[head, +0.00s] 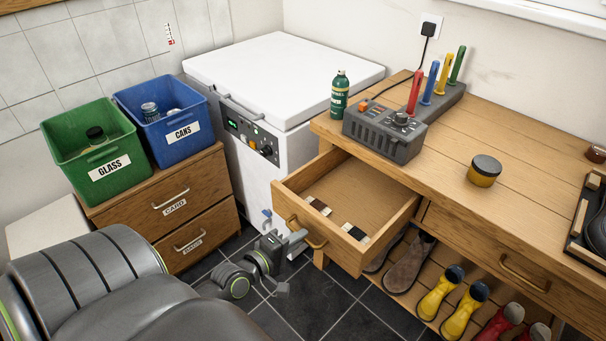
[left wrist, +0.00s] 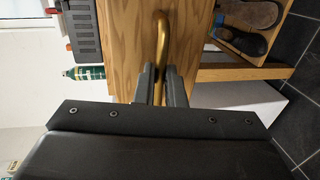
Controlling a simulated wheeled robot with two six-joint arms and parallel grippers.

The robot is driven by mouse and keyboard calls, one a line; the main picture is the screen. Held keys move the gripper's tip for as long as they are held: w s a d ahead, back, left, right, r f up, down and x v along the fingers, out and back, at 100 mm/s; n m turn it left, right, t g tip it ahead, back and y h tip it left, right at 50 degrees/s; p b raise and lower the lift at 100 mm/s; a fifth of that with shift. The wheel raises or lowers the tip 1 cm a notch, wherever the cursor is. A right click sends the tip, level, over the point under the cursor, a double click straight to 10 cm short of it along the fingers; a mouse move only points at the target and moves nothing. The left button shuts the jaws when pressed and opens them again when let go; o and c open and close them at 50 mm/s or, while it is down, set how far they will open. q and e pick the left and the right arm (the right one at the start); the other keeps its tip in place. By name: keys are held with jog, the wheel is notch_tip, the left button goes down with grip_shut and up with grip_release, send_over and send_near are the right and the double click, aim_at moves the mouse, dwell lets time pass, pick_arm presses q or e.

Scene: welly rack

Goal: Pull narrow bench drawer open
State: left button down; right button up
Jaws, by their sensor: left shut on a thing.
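The narrow bench drawer (head: 338,232) is pulled well out of the left end of the wooden bench (head: 520,130). Two small dark-and-pale items lie inside it. Its brass handle (head: 311,239) is on the front panel; the handle also shows in the left wrist view (left wrist: 162,35). My left gripper (head: 297,239) is at the drawer front, its fingers shut on this handle; the fingers (left wrist: 164,86) sit on either side of it in the left wrist view. My right gripper is not in view.
A wider closed drawer (head: 485,245) is right of the open one. Boots (head: 437,292) and shoes stand below on a rack. A white chest freezer (head: 280,80) and a wooden cabinet (head: 160,205) with green and blue bins stand left. Dark tiled floor (head: 325,295) is clear before the drawer.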

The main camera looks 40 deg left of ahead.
pick_arm(q)
jog(key=shift+f+v, duration=0.2)
jog(key=shift+v, duration=0.8)
jog(key=c, duration=1.5)
grip_release()
jog(key=b+v, duration=0.5)
jog(key=v, duration=1.2)
jog(key=shift+s, duration=0.2)
jog(key=shift+a, duration=0.1)
